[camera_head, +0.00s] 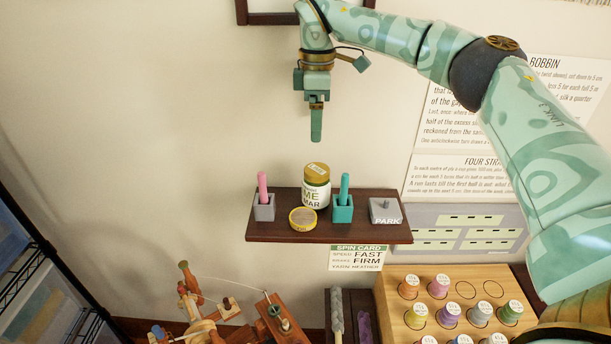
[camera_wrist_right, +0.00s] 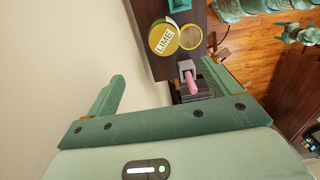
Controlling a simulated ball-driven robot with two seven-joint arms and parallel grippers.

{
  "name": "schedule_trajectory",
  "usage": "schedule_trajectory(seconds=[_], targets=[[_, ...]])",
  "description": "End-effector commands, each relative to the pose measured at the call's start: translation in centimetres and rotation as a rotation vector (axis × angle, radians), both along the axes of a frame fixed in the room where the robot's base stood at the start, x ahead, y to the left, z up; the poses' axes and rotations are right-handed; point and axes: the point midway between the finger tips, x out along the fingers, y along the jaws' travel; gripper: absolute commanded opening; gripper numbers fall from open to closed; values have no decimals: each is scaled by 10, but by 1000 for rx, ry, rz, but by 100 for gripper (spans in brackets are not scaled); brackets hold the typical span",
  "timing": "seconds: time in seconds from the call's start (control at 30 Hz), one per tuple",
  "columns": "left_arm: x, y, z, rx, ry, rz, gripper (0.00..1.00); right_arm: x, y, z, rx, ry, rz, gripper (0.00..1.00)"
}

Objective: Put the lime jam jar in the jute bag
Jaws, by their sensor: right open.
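The lime jam jar (camera_head: 316,194), with a gold lid and a white label reading partly "ME" and "MAR", stands upright on a dark wall shelf (camera_head: 270,233). In the right wrist view its lid (camera_wrist_right: 163,37) reads "LIME". My right gripper (camera_head: 316,138) hangs above the jar, pointing down and apart from it. In the right wrist view, my right gripper (camera_wrist_right: 163,72) is open with nothing between its fingers. My left gripper is not in view. I cannot make out a jute bag in either view.
Beside the jar are a round gold disc (camera_head: 303,219), a grey holder (camera_head: 264,208) with a pink stick, a teal holder (camera_head: 343,210) with a teal stick, and a grey "PARK" block (camera_head: 385,210). Below are a wooden spool rack (camera_head: 395,322) and a wooden spinning device (camera_head: 205,325).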

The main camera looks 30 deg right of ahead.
Motion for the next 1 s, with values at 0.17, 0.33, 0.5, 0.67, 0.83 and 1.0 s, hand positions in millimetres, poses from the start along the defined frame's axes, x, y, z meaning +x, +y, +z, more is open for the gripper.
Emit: schedule_trajectory(seconds=[0.17,0.33,0.5,0.67,0.83,1.0], targets=[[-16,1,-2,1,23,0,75,-1,-1,-26,-3,5,-2,88],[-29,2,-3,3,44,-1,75,-2,-1,-69,-1,6,-2,88],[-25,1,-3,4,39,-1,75,-2,-1,-100,-1,2,-2,88],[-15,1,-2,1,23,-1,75,-2,0,-112,-1,1,-1,88],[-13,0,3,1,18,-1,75,-9,1,-135,-2,3,0,88],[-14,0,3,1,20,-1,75,-11,1,-159,-2,1,-2,88]])
